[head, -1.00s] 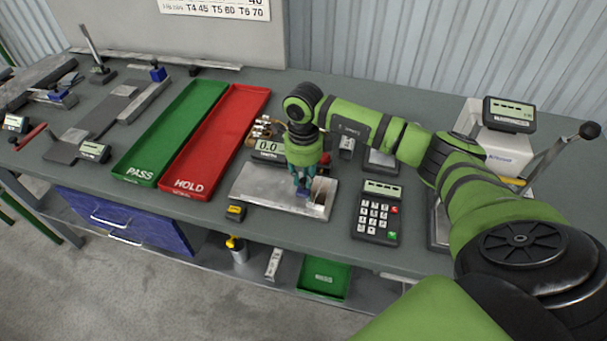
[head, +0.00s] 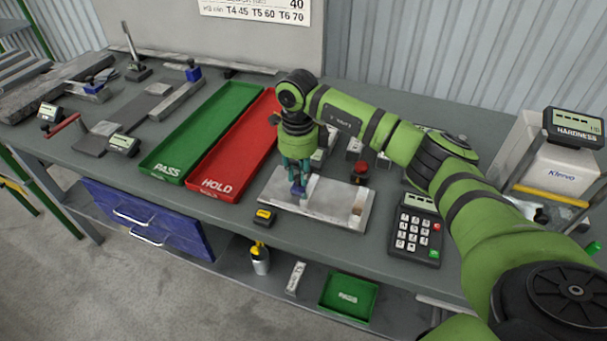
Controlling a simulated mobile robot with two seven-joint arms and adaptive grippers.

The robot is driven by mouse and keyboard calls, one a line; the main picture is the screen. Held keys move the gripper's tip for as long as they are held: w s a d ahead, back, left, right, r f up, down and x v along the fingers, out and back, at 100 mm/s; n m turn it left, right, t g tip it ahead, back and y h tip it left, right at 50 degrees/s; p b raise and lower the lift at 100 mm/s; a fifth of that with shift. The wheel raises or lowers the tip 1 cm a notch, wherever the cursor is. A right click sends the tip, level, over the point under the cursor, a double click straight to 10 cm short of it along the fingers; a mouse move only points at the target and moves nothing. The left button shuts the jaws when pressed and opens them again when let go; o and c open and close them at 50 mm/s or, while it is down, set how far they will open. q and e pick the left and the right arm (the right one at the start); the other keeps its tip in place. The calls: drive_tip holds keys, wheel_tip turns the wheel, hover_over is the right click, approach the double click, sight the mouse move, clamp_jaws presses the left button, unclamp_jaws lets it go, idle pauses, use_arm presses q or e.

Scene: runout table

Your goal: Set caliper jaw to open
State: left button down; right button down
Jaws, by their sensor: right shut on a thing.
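A long flat grey tool with a small display (head: 123,145), which looks like the caliper, lies on the bench at the left. I cannot tell how its jaw stands. My right gripper (head: 298,187) points down over the left part of a light metal plate (head: 335,212) at the bench's front. It is shut on a small dark blue thing (head: 298,192), mostly hidden between the fingers. I cannot tell whether that thing touches the plate. The gripper is well to the right of the caliper. My left gripper is not in view.
A green PASS tray (head: 165,168) and a red HOLD tray (head: 222,186) lie between the caliper and my right gripper. A small yellow-black block (head: 264,217) is in front of the plate. A keypad (head: 415,232) and a hardness tester (head: 560,165) stand at the right.

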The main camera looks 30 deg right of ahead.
sight(296, 177)
drive_tip(key=shift+w+a+r, duration=0.1)
drive_tip(key=shift+w+a, duration=0.05)
drive_tip(key=c, duration=1.1)
unclamp_jaws()
drive_tip(key=shift+w+a, duration=0.1)
drive_tip(key=shift+a, duration=0.1)
drive_tip(key=shift+d, duration=0.15)
drive_tip(key=shift+r, duration=0.25)
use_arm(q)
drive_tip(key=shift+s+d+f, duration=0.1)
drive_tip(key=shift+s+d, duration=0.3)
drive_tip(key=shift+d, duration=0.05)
use_arm(e)
wheel_tip(296, 177, up, 11)
drive_tip(key=shift+r, duration=0.2)
drive_tip(key=shift+f, duration=0.1)
